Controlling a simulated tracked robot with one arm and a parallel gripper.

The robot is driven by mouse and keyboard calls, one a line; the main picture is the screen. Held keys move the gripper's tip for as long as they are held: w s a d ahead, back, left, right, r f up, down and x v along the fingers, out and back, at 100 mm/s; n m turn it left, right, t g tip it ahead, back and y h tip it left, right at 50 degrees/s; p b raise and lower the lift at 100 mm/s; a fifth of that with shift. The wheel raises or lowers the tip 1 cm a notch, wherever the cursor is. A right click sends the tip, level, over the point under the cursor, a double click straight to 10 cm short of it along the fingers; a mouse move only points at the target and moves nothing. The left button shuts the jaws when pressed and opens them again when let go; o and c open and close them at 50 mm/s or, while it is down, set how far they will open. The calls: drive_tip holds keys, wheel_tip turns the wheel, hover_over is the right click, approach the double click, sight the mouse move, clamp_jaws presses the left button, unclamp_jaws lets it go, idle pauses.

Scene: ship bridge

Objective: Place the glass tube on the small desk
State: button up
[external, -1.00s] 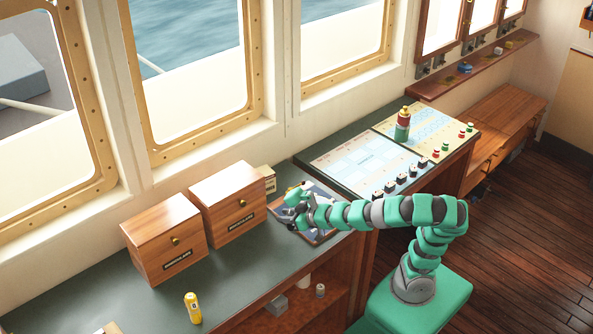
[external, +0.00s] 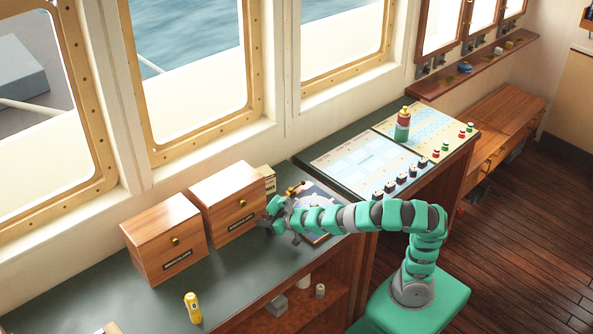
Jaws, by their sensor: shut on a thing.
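My gripper (external: 270,217) is just right of the right wooden drawer box, above the dark green counter top. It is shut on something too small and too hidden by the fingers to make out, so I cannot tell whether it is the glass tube. I see no glass tube clearly anywhere else. A low wooden desk (external: 502,112) with drawers stands at the far right, below the wall shelf. I cannot tell for sure that this is the small desk.
Two wooden drawer boxes (external: 165,240) (external: 226,202) stand left of my gripper. A dark blue chart (external: 322,205) with a brass item (external: 294,189) lies behind my arm.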

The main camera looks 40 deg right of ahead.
drive_tip(key=shift+f, duration=0.15)
drive_tip(key=o, duration=1)
drive_tip(key=shift+c, duration=0.2)
drive_tip(key=shift+s+d+p, duration=0.1)
drive_tip(key=shift+s+p, duration=0.2)
drive_tip(key=r+p+v, duration=0.1)
drive_tip(key=p+v, duration=0.1)
drive_tip(key=v, duration=1.1)
drive_tip(key=shift+a, duration=0.25)
drive_tip(key=shift+r, duration=0.1)
